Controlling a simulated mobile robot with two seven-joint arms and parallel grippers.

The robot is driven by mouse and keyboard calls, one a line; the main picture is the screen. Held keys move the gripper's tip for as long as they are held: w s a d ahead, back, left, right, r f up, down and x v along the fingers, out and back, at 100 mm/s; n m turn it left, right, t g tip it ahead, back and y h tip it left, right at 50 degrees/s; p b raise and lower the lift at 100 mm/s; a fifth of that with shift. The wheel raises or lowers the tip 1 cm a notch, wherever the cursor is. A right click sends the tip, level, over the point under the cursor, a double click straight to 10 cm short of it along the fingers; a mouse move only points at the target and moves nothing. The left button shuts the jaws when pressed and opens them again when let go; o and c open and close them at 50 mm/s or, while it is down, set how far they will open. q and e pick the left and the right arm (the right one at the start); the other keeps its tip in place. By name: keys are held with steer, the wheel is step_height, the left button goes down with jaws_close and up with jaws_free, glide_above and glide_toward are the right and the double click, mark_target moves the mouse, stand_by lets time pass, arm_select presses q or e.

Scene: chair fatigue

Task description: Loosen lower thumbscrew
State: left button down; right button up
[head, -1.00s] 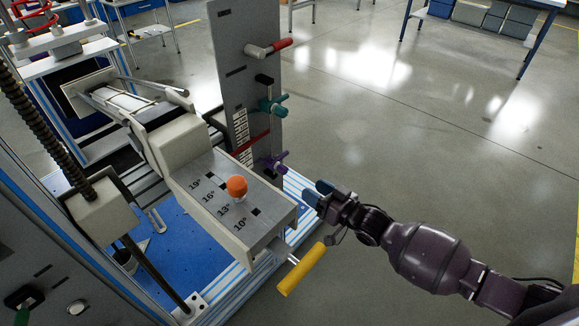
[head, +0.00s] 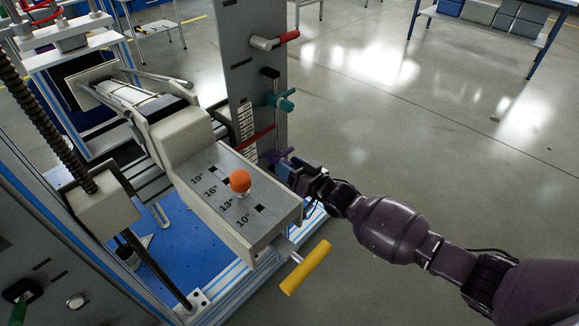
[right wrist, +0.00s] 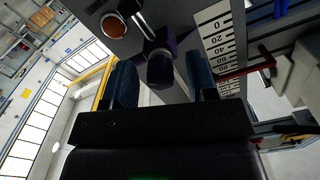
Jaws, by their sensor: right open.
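The lower thumbscrew is the purple one (head: 279,155), low on the upright grey plate (head: 262,60). In the head view it is partly hidden by my right gripper (head: 287,168). In the right wrist view the dark purple thumbscrew (right wrist: 161,68) lies between the two blue-padded fingers of my right gripper (right wrist: 162,82), near their tips. The fingers are open, with a gap on each side of the knob. A teal thumbscrew (head: 284,100) sits higher on the same plate. My left gripper is not in view.
A beige angle block with an orange knob (head: 240,182) and a yellow handle (head: 305,267) stand left of and below my right arm. A red-tipped lever (head: 288,37) is high on the plate. A scale (right wrist: 218,40) is beside the purple knob. The floor at right is clear.

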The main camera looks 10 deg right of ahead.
steer(key=shift+c, duration=0.5)
steer(key=c, duration=0.8)
steer(key=shift+c, duration=0.2)
